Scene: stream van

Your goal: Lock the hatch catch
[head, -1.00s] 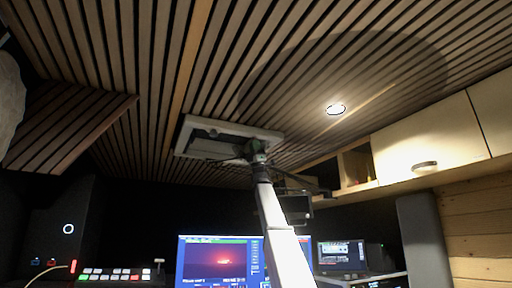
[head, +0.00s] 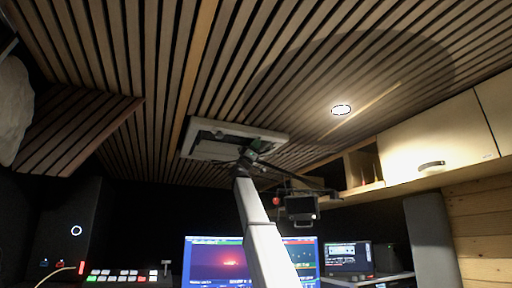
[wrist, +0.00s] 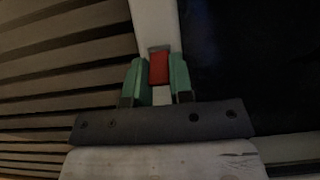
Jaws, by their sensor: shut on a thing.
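The hatch (head: 210,150) is a pale rectangular frame with a dark inner edge in the slatted ceiling. Its catch (wrist: 159,68) is a small red block on the pale frame bar in the wrist view. My gripper (head: 250,157) is up at the right part of the hatch's near edge in the head view. In the wrist view its green fingers stand on both sides of the red catch, and it is shut on it. The catch is too small and hidden to make out in the head view.
A lit round ceiling lamp (head: 341,109) is right of the hatch. Pale overhead cupboards (head: 420,150) run along the right. A small hanging monitor (head: 300,207) and a red ball (head: 276,201) are near my arm. Below are a large screen (head: 215,262) and a button panel (head: 122,276).

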